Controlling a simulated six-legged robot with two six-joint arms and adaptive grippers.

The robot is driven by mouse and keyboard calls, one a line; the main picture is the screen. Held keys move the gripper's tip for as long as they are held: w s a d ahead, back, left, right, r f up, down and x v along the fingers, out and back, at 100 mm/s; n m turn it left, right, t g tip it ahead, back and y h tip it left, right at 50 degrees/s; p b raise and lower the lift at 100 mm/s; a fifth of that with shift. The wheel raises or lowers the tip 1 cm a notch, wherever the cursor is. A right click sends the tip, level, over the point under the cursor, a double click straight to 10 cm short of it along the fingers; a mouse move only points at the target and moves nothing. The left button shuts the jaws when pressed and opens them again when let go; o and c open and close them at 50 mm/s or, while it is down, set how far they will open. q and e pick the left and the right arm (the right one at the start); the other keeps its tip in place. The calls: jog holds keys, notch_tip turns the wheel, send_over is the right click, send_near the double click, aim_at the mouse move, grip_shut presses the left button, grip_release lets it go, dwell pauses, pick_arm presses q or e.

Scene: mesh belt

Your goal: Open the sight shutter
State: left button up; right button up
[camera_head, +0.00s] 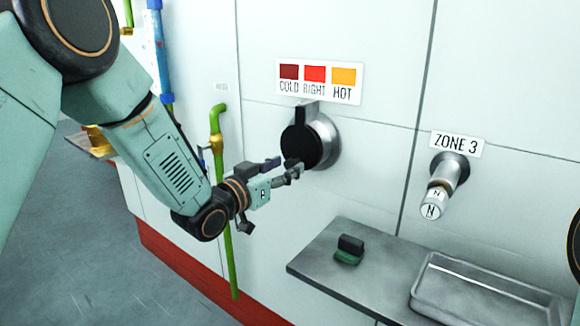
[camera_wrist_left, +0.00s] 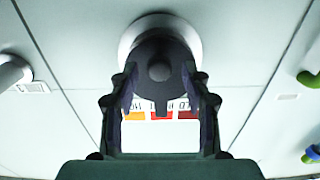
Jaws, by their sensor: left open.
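The sight shutter (camera_head: 301,146) is a black round cover with a short tab at its top, in front of a metal ring (camera_head: 326,141) on the white wall. Its disc covers the ring's opening. My left gripper (camera_head: 286,168) is open, just below and in front of the shutter, with nothing held. In the left wrist view, turned upside down, the shutter (camera_wrist_left: 160,65) shows between and beyond the two open fingers (camera_wrist_left: 160,80), its tab pointing down toward the colour label. Whether a finger touches it cannot be told. My right gripper is not in view.
A COLD, RIGHT, HOT colour label (camera_head: 319,82) is above the shutter. A ZONE 3 fitting (camera_head: 449,172) is to the right. A grey shelf (camera_head: 330,267) below holds a green-and-black block (camera_head: 349,250) and a metal tray (camera_head: 480,305). A green pipe (camera_head: 226,220) runs down at left.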

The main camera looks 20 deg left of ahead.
pick_arm(q)
jog(key=shift+x, duration=1.2)
jog(key=shift+c, duration=0.2)
grip_shut()
